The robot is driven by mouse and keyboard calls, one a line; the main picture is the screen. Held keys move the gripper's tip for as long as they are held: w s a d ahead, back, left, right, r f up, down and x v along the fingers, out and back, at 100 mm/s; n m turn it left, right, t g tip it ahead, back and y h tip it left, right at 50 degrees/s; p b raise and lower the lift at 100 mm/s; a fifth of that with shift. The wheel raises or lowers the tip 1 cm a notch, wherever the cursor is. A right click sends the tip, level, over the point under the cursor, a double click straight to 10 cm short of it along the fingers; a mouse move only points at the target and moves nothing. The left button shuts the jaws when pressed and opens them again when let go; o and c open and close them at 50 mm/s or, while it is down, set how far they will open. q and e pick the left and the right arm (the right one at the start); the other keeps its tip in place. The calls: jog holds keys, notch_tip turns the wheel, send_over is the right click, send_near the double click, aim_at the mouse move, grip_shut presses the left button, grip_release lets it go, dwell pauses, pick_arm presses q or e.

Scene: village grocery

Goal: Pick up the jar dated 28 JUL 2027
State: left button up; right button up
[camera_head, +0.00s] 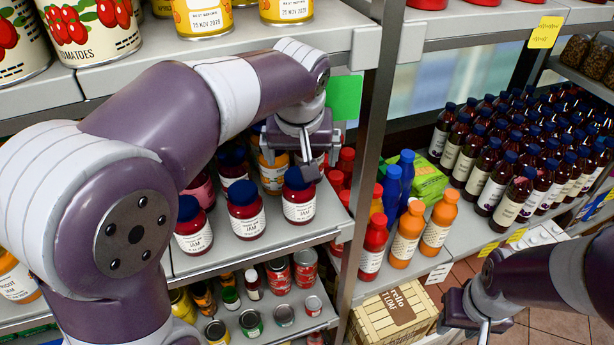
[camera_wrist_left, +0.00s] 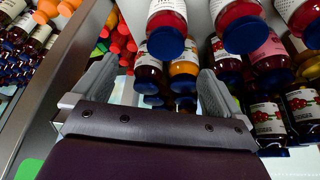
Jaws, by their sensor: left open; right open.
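Several red jam jars with blue lids and white labels stand on the middle shelf; I cannot read the date 28 JUL 2027 on any. The front row has a left jar (camera_head: 193,228), a middle jar (camera_head: 245,212) and a right jar (camera_head: 299,205). My left gripper (camera_head: 306,165) is open and empty, pointing down just over the right jar, beside its lid; whether it touches is unclear. In the left wrist view the open fingers (camera_wrist_left: 158,85) have jars with blue lids (camera_wrist_left: 165,43) beyond them. My right gripper (camera_head: 482,328) is open and empty at lower right.
A metal shelf post (camera_head: 372,130) stands right of the jars. Orange and red bottles (camera_head: 408,235) stand beyond it, and dark bottles (camera_head: 515,195) further right. Large cans (camera_head: 95,30) fill the upper shelf. Small tins (camera_head: 250,322) stand below, near a bread box (camera_head: 395,315).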

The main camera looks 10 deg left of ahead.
aim_at(299, 177)
pick_arm(q)
jog(key=f+b, duration=0.2)
jog(key=f, duration=0.1)
jog(key=f+b, duration=0.1)
jog(key=shift+s+a+f+b, duration=0.2)
jog(key=shift+s+f+b, duration=0.1)
jog(key=b+x, duration=0.1)
jog(key=x, duration=0.1)
jog(key=w+b+x, duration=0.1)
jog(key=x, duration=0.1)
jog(key=b+x, duration=0.2)
jog(key=shift+w+a+r, duration=0.1)
jog(key=shift+w+a, duration=0.1)
jog(key=shift+w, duration=0.1)
jog(key=shift+p, duration=0.85)
jog(key=shift+f, duration=0.3)
jog(key=shift+s+f, duration=0.15)
jog(key=shift+a, duration=0.1)
jog(key=c, duration=0.7)
jog(key=shift+w+f, duration=0.1)
jog(key=shift+w, duration=0.15)
jog(key=c, duration=0.5)
jog(key=shift+c, duration=1.3)
jog(key=shift+s, duration=0.1)
pick_arm(e)
notch_tip(299, 177, down, 7)
jog(key=shift+s, duration=0.4)
